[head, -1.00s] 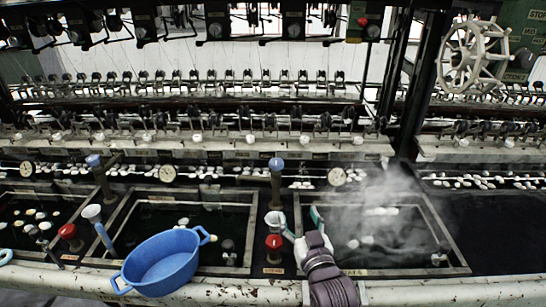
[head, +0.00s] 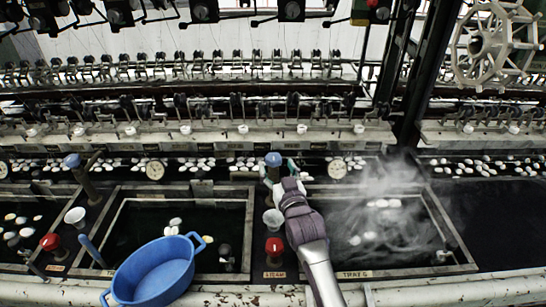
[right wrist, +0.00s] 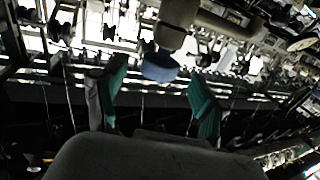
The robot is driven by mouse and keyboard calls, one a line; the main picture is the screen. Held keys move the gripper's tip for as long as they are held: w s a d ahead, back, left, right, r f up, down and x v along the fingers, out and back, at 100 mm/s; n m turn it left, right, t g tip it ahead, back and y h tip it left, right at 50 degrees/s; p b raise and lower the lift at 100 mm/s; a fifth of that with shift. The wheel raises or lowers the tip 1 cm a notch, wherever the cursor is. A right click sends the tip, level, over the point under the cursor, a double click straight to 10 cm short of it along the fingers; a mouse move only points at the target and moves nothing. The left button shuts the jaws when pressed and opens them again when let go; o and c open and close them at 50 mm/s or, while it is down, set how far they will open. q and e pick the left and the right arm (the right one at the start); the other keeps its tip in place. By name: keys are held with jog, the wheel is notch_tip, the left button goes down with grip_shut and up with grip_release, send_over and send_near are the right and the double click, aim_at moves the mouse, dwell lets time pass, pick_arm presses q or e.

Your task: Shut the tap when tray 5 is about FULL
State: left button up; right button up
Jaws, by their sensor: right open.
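Tray 5 (head: 460,255), labelled on its front edge, is a dark, square-framed basin at the right with steam over it and a few white cocoons in it. I cannot clearly tell its water level. A tap with a blue knob (head: 273,160) stands at the back, left of that tray. My right gripper (head: 278,172) is open at the blue knob, its arm reaching up from the front. In the right wrist view the blue knob (right wrist: 160,67) shows beyond and between the teal fingertips (right wrist: 155,95); contact is not clear. My left gripper is out of view.
A red knob (head: 274,246) labelled steam and a pale funnel (head: 273,220) stand left of my right arm. A blue tub (head: 153,272) sits on the front edge. Another tray (head: 250,225) lies left. Reeling machinery runs along the back.

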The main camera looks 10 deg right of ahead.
aim_at(276, 165)
jog(key=w, duration=0.3)
jog(key=shift+w+a+r, duration=0.1)
jog(key=shift+w, duration=0.6)
jog(key=c, duration=1.2)
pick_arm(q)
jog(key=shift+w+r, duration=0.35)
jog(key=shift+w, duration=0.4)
pick_arm(e)
jog(key=shift+o, duration=0.2)
